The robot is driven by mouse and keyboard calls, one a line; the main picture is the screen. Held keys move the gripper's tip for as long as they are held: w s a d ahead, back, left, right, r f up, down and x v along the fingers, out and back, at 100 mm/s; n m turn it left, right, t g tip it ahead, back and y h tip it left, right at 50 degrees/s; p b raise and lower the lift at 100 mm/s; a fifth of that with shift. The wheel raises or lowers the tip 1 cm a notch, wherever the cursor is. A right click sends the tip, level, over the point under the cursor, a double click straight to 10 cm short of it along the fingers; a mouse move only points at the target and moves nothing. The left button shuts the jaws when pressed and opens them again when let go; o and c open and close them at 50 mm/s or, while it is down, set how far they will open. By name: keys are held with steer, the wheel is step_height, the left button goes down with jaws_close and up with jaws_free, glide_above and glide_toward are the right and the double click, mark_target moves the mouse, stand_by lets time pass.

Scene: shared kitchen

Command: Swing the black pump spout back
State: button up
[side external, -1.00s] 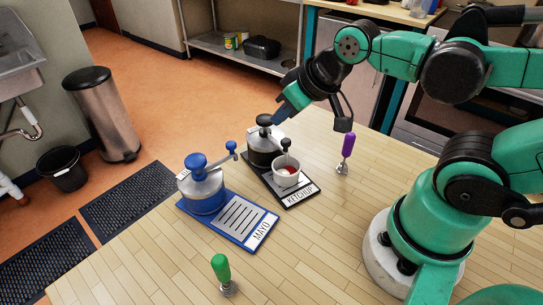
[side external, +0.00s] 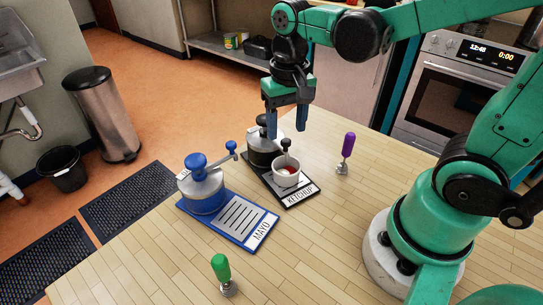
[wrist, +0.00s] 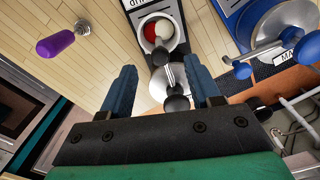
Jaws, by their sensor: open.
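The black pump (side external: 262,152) stands on the black KETCHUP board (side external: 296,199). It has a silver lid, seen in the wrist view (wrist: 172,78), and a black top knob. Its spout ends in a black knob (side external: 286,143) over a white cup (side external: 287,177) with red sauce in it. In the wrist view the cup (wrist: 147,38) also holds something pale. My gripper (side external: 286,132) points down above the pump, its blue fingers spread and empty. Part of the pump is hidden behind the fingers.
A blue pump (side external: 203,194) on the blue MAYO board (side external: 225,228) stands to the left. A purple-handled tool (side external: 347,146) stands to the right, and a green-handled tool (side external: 221,270) at the front.

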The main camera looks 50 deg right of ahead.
mark_target(278, 143)
steer(key=shift+f, duration=1.2)
steer(key=shift+c, duration=0.2)
jaws_close()
stand_by(0.5)
